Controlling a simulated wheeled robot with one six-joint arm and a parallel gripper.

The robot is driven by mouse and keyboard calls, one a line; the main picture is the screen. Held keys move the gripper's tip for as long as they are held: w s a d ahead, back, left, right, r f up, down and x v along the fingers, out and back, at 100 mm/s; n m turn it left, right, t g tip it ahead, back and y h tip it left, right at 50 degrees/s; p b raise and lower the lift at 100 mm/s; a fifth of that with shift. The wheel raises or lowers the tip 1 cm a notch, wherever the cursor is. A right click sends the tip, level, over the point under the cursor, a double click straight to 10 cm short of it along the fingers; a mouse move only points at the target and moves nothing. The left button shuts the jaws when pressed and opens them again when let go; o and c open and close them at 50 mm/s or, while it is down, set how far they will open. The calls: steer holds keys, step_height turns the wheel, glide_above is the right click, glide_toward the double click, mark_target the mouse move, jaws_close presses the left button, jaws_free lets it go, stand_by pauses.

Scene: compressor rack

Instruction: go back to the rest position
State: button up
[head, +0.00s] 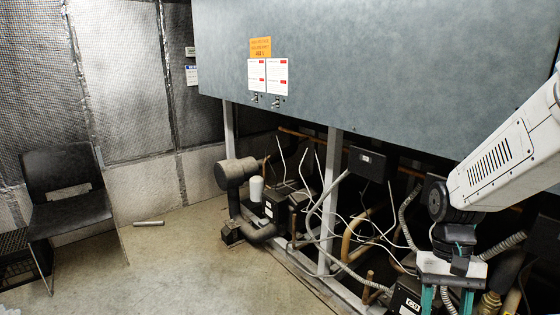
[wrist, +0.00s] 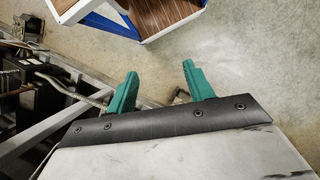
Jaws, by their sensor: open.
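My gripper (head: 446,300) is at the lower right of the head view, in front of the compressor rack, pointing down at the end of my white arm. Its lower end is cut off by the picture edge. In the wrist view its two green fingers (wrist: 160,76) stand apart with nothing held between them. Concrete floor and a small brownish fitting (wrist: 180,96) show behind the gap. The rack (head: 334,180) has grey posts, pipes, hoses and loose white wires under a large grey housing (head: 380,75).
Rack pipework and a grey rail (wrist: 45,120) lie close to the gripper. A white and blue frame (wrist: 140,36) around a brown slatted surface is at the wrist view's top. A black chair (head: 66,195) stands left; a short tube (head: 149,223) lies on open floor (head: 185,265).

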steer(key=s+a+r+n+t, duration=0.1)
steer(key=s+a+r+t, duration=0.1)
steer(key=s+r, duration=0.4)
steer(key=s+a+r+n+t, duration=0.1)
steer(key=s+a+r+t, duration=0.2)
steer(key=s+r, duration=0.3)
steer(key=shift+r+n+t+h, duration=0.3)
steer(key=shift+r+n+t, duration=0.1)
steer(key=shift+r, duration=0.55)
steer(key=shift+c, duration=0.3)
